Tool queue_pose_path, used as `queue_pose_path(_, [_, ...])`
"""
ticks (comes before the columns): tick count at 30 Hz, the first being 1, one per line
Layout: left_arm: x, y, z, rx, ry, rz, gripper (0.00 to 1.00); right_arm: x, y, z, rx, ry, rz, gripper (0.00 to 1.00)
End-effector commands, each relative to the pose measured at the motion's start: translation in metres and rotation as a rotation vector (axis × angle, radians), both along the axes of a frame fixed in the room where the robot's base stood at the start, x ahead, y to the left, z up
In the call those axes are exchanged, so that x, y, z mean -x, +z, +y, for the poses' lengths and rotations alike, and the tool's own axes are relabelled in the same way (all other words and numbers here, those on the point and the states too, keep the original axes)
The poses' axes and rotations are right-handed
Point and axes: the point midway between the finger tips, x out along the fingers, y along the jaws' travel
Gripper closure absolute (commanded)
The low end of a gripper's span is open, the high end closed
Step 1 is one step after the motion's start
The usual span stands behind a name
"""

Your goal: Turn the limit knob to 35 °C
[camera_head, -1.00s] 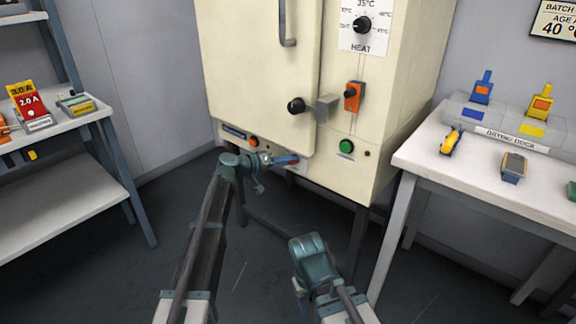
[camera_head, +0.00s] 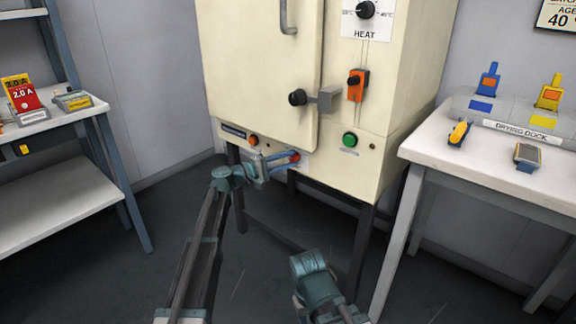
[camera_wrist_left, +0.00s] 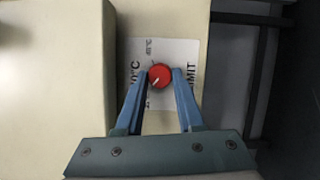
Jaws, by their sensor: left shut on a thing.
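The red limit knob (camera_wrist_left: 160,76) sits on a white label plate (camera_wrist_left: 185,50) marked LIMIT in the left wrist view. Its light pointer mark aims toward the lower left of that view. The knob also shows in the head view (camera_head: 295,156), low on the front of the cream oven. My left gripper (camera_wrist_left: 160,82) has its blue fingers on both sides of the knob, shut on it; it also shows in the head view (camera_head: 284,160). The fingers cover part of the dial's print. My right arm (camera_head: 315,280) shows at the bottom; its fingers cannot be made out.
The cream oven (camera_head: 260,80) has a HEAT knob (camera_head: 366,10), an orange switch (camera_head: 357,86), a door latch (camera_head: 322,98) and a green button (camera_head: 350,139). A white table (camera_head: 480,170) stands at right and a shelf (camera_head: 60,190) at left.

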Motion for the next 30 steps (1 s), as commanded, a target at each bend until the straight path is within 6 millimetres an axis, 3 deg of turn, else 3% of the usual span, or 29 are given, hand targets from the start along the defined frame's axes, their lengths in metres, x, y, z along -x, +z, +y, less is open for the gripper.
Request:
queue_pose_path(9, [0.001, -0.0031, 0.0001, 0.09, 0.001, 0.076, 1.0, -0.0001, -0.0124, 0.0, 0.0, 0.0, -0.001, 0.5])
queue_pose_path(27, [0.0008, -0.0019, 0.0002, 0.115, 0.001, 0.095, 1.0, -0.0001, -0.0138, 0.0001, 0.0, 0.0, -0.001, 0.5])
queue_pose_path(28, [0.0008, -0.0018, 0.0002, 0.115, 0.001, 0.095, 0.58, -0.0001, -0.0138, 0.0001, 0.0, 0.0, -0.001, 0.5])
queue_pose_path(30, [0.0007, -0.0018, 0.0001, 0.115, 0.001, 0.095, 0.45, -0.0001, -0.0137, 0.0001, 0.0, 0.0, -0.001, 0.5])
